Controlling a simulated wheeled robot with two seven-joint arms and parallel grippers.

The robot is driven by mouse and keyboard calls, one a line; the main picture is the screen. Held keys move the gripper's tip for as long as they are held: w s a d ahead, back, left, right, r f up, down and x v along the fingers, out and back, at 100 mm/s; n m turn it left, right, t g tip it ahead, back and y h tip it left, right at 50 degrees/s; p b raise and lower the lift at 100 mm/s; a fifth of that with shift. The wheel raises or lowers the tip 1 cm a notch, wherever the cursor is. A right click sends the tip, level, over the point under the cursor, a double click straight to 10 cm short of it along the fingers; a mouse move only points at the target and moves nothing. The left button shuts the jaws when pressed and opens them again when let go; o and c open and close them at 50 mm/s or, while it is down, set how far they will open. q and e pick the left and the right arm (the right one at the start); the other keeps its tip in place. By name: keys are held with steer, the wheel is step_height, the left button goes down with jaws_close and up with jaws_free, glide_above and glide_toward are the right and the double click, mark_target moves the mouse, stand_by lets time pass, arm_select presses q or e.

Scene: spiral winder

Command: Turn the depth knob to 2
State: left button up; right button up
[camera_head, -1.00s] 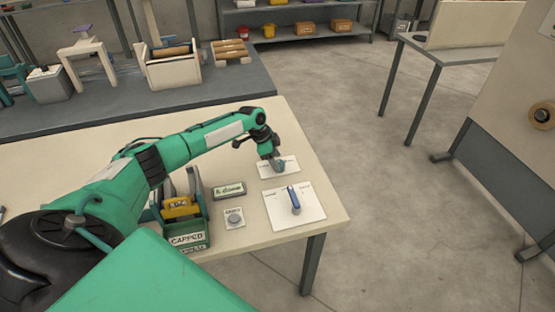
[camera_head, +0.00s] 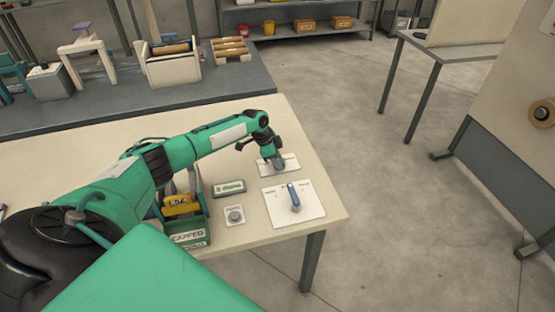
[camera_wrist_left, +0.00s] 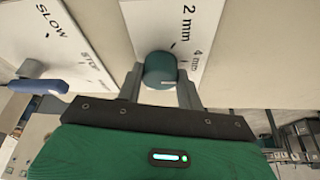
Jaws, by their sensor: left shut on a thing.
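The depth knob is a round teal knob (camera_wrist_left: 160,68) on a white plate (camera_wrist_left: 207,22) marked "2 mm" and "4 mm" in the left wrist view. My left gripper (camera_wrist_left: 161,76) has one finger on each side of the knob and is shut on it. A small pale mark shows on the knob's edge, but I cannot tell which label it points at. In the head view my left gripper (camera_head: 277,163) is down at the small white plate (camera_head: 292,161) near the table's far right edge, and it hides the knob. My right gripper is not in view.
A larger white plate (camera_head: 312,208) with a blue lever (camera_head: 293,197) lies nearer on the table; its "SLOW" and "STOP" labels show in the wrist view. A round grey button (camera_head: 235,215), a small display (camera_head: 229,187) and a green "CAPPED" bin (camera_head: 190,238) stand to the left.

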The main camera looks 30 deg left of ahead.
arm_select(q)
steer(key=shift+s+d+r+n+t+y+p, duration=0.1)
steer(key=shift+n+t+y+p, duration=0.1)
steer(key=shift+n+p, duration=0.5)
steer(key=shift+d+r+n+t+y+p, duration=0.1)
steer(key=shift+n+t+p, duration=0.1)
steer(key=shift+n+p, duration=0.45)
steer(key=n+p, duration=0.2)
steer(key=n+t+y+p, duration=0.1)
steer(key=n+p, duration=0.1)
steer(key=shift+n+y, duration=0.3)
steer(key=shift+n, duration=0.05)
steer(key=shift+d+n+y+p, duration=0.1)
steer(key=shift+n+y+p, duration=0.3)
steer(key=shift+n+p, duration=0.75)
steer(key=shift+f+n+y+p, duration=0.15)
steer(key=shift+n+y+p, duration=0.35)
steer(key=shift+n+p, duration=0.4)
steer(key=shift+n, duration=0.25)
steer(key=o, duration=1)
